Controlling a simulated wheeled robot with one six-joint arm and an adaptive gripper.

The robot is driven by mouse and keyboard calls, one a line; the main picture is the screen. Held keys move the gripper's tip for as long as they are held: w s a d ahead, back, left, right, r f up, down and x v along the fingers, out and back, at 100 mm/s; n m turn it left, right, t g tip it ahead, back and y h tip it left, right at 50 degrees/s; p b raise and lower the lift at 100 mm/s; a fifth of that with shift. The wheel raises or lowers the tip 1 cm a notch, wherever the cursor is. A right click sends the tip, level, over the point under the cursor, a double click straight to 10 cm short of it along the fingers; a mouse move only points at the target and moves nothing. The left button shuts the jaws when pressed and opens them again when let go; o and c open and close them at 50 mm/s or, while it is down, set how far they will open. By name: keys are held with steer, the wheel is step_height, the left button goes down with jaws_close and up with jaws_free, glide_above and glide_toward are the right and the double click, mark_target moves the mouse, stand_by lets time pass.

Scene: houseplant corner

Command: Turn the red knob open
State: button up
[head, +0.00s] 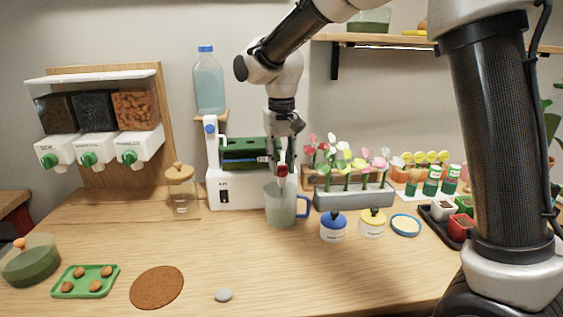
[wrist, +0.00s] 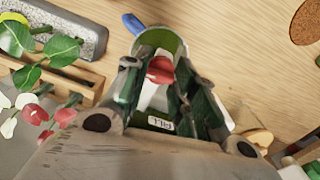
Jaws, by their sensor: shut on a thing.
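The red knob (head: 282,170) is on the front of the white dispenser (head: 232,190), above a clear cup with a blue handle (head: 281,206). My gripper (head: 282,160) reaches down to the knob from above. In the wrist view the red knob (wrist: 160,69) sits between the two fingers of my gripper (wrist: 158,80), which are shut on it. The cup's greenish rim (wrist: 160,38) shows just past the knob. The fingers hide part of the knob and its spout, so I cannot tell its exact turn angle.
A water bottle (head: 208,82) stands upside-up behind the dispenser. A grey planter (head: 355,196) with flowers stands to the right. A blue jar (head: 333,226) and a yellow jar (head: 372,222) stand in front of it. The front middle of the table is mostly clear.

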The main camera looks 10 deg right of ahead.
mark_target(282, 165)
steer(key=shift+m, duration=0.8)
steer(key=o, duration=1.1)
steer(key=shift+c, duration=0.2)
steer(key=shift+r, duration=0.15)
step_height(282, 165, up, 12)
